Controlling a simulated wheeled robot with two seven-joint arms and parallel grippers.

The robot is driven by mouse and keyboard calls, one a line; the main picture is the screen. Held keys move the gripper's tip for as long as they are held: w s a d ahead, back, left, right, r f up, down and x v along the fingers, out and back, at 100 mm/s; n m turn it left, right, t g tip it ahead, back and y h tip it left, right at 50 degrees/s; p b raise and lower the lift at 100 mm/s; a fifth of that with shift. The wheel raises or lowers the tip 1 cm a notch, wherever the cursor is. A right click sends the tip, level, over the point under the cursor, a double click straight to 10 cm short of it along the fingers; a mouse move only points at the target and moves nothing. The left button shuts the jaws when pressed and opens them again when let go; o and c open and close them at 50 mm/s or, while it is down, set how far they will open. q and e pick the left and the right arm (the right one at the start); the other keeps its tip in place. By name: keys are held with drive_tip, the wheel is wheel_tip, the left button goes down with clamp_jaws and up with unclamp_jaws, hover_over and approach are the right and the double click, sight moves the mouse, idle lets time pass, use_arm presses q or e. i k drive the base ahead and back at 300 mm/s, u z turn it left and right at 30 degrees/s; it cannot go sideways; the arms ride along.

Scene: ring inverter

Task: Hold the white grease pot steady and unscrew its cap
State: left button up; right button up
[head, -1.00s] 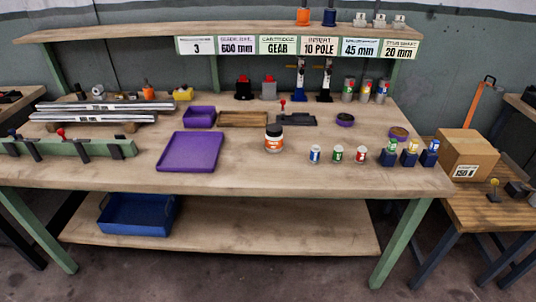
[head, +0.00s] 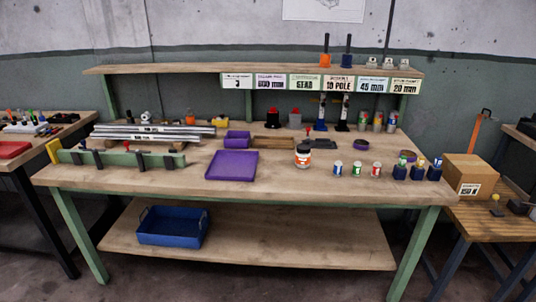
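The white grease pot (head: 303,157) stands upright on the workbench, right of the purple tray. It has a dark cap (head: 303,147) on top and an orange and white label. Neither of my grippers shows in the head view, and nothing touches the pot.
The workbench (head: 260,190) has a clear front strip. A purple tray (head: 232,165) lies left of the pot; small cans (head: 357,169) and blue holders (head: 400,169) stand to its right. Metal rails (head: 150,133) and a green fixture (head: 120,159) lie at the left. A blue bin (head: 172,227) sits on the lower shelf.

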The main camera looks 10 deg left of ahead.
sight(303, 160)
drive_tip(key=u, duration=0.65)
drive_tip(key=i, duration=1.1)
drive_tip(key=u, duration=0.2)
